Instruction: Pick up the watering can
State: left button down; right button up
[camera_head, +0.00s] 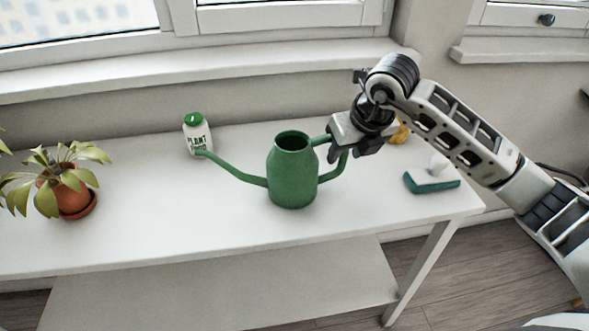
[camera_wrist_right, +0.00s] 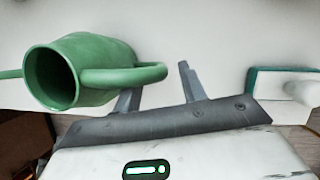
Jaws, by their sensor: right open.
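The green watering can (camera_head: 291,172) stands upright on the white table, its spout pointing left and its handle on the right. In the right wrist view, the can (camera_wrist_right: 88,68) is at the left and its handle (camera_wrist_right: 125,76) reaches across toward the fingers. My right gripper (camera_head: 346,150) is at the handle side of the can. In the wrist view its fingers (camera_wrist_right: 160,85) are apart, with the left finger partly hidden behind the handle. Whether they touch the handle I cannot tell. My left gripper is not in view.
A white plant bottle (camera_head: 197,138) with a green cap stands behind the spout tip. A potted plant (camera_head: 68,190) is at the left. A teal and white tool (camera_head: 432,181) lies right of the can, with a yellow object (camera_head: 402,133) behind it. The table's front is clear.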

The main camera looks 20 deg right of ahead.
jog(key=shift+x, duration=1.3)
grip_shut()
jog(key=shift+r, duration=0.15)
